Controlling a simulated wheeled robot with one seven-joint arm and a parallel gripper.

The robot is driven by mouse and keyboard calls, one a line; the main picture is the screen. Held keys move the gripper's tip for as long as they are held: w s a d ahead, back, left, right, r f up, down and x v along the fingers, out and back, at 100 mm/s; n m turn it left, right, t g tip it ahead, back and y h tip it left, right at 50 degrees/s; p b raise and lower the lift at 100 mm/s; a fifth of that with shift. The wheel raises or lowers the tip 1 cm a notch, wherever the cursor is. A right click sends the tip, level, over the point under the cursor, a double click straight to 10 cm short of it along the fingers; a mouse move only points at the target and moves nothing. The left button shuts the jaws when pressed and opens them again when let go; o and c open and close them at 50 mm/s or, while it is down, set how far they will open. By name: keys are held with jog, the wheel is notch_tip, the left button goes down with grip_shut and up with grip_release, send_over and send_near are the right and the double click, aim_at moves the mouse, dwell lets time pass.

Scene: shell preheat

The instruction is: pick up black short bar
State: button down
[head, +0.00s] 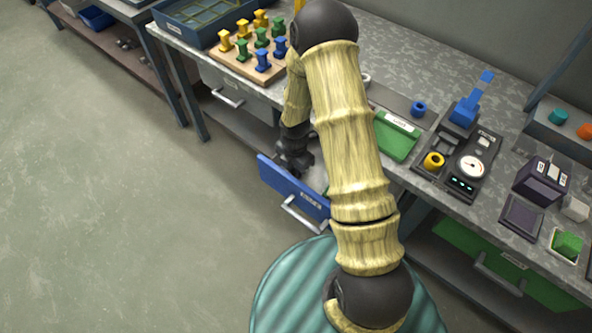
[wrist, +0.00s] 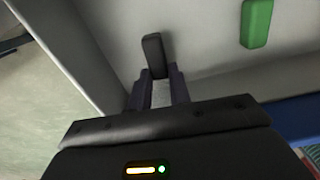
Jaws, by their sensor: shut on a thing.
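The black short bar (wrist: 153,52) stands out between the fingertips of my gripper (wrist: 160,84) in the wrist view. The gripper is shut on its near end. The bar is inside a pale drawer, and I cannot tell whether it touches the drawer floor. In the head view my gripper (head: 294,162) reaches down into the open blue-fronted drawer (head: 280,184), and the bar is hidden there.
A green bar (wrist: 256,22) lies in the drawer to the right. The drawer's pale wall (wrist: 75,45) runs close on the left. Above, the workbench (head: 395,40) holds a wooden board (head: 222,61) with coloured pegs and a green tray (head: 396,143).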

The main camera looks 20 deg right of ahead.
notch_tip(320, 180, up, 9)
jog(key=shift+p, duration=0.4)
dwell(0.4)
